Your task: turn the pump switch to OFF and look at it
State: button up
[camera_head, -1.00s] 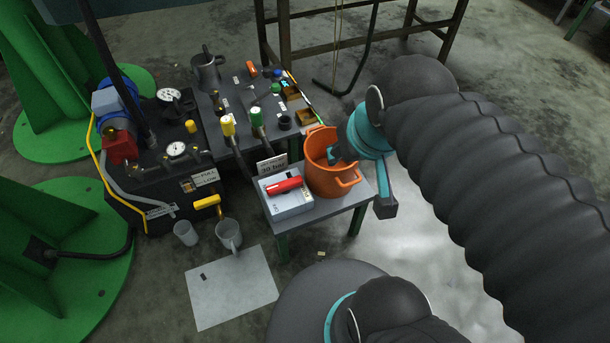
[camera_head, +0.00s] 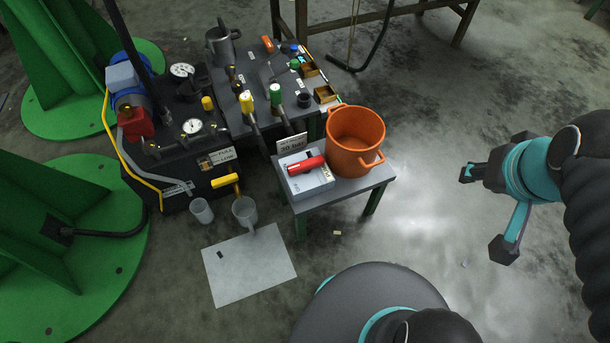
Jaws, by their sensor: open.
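The pump switch is a grey box (camera_head: 311,185) with a red handle (camera_head: 306,166) on top. It sits on the front left of a small grey table (camera_head: 353,191). The handle lies slanted, its right end slightly higher in the picture. The lettering on the box is too small to read. My gripper (camera_head: 487,214) is open and empty at the right side, well to the right of the switch and above the floor. Nothing covers the switch.
An orange pot (camera_head: 355,141) stands on the table right beside the switch box. A sign (camera_head: 292,143) reading about 30 bar stands behind it. The pump unit with gauges (camera_head: 192,126) and a yellow-handled valve (camera_head: 225,181) is left. Floor right of the table is clear.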

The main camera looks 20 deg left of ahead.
aim_at(304, 166)
jog(key=k, duration=0.75)
jog(key=u, duration=1.3)
jog(key=i, duration=0.5)
jog(key=u, duration=0.05)
